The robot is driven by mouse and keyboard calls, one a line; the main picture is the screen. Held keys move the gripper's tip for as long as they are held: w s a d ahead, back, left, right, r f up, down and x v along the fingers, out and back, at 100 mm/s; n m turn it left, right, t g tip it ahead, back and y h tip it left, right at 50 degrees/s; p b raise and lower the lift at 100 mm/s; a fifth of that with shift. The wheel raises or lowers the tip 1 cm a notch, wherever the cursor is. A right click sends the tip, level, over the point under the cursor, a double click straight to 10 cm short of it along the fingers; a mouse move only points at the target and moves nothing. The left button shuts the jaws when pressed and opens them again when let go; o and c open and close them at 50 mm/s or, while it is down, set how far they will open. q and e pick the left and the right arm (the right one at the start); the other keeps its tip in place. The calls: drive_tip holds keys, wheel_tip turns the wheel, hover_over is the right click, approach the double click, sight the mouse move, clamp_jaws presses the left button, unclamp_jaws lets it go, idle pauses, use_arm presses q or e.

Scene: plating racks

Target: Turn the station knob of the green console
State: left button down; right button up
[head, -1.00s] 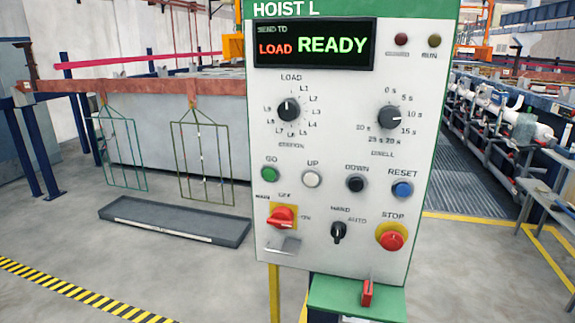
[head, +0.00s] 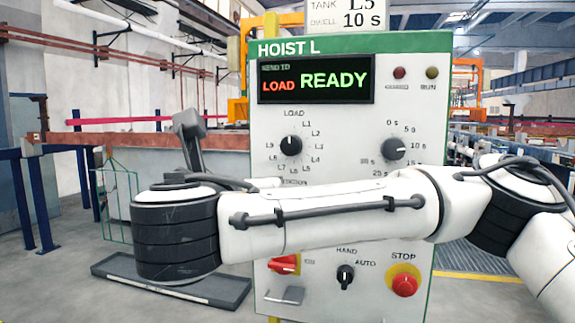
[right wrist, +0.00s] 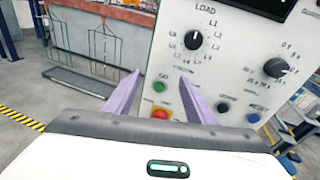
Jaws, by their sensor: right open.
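The green-topped console marked HOIST L (head: 330,47) stands upright in front of me. Its station knob (head: 291,146) is black and its white mark points up at LOAD. The knob also shows in the right wrist view (right wrist: 193,40). My right arm crosses the console face from the right, hiding its middle row of buttons in the head view. My right gripper (right wrist: 159,76) is open and empty in the right wrist view, its purple fingers apart, below and left of the knob and not touching it. My left gripper is not in view.
The display (head: 316,81) reads LOAD READY. A sign (head: 358,15) above reads TANK L5, DWELL 10 s. The dwell knob (head: 394,149) sits right of the station knob. Below are a red switch (head: 283,265), a hand/auto knob (head: 345,277) and a red stop button (head: 404,285).

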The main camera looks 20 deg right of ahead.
sight(290, 148)
drive_tip(key=s+d+r+h, duration=0.2)
drive_tip(key=d+r+h, duration=0.1)
drive_tip(key=d+r, duration=0.15)
drive_tip(key=x, duration=0.3)
drive_tip(key=p+x, duration=0.1)
drive_tip(key=x, duration=0.2)
drive_tip(key=a+x, duration=0.1)
drive_tip(key=x, duration=0.3)
drive_tip(key=shift+w+r+p, duration=0.25)
drive_tip(key=shift+r+p, duration=0.1)
drive_tip(key=shift+p, duration=0.05)
drive_tip(key=c, duration=1)
drive_tip(key=shift+c, duration=0.2)
drive_tip(key=shift+f+m, duration=0.1)
drive_tip(key=shift+m, duration=0.2)
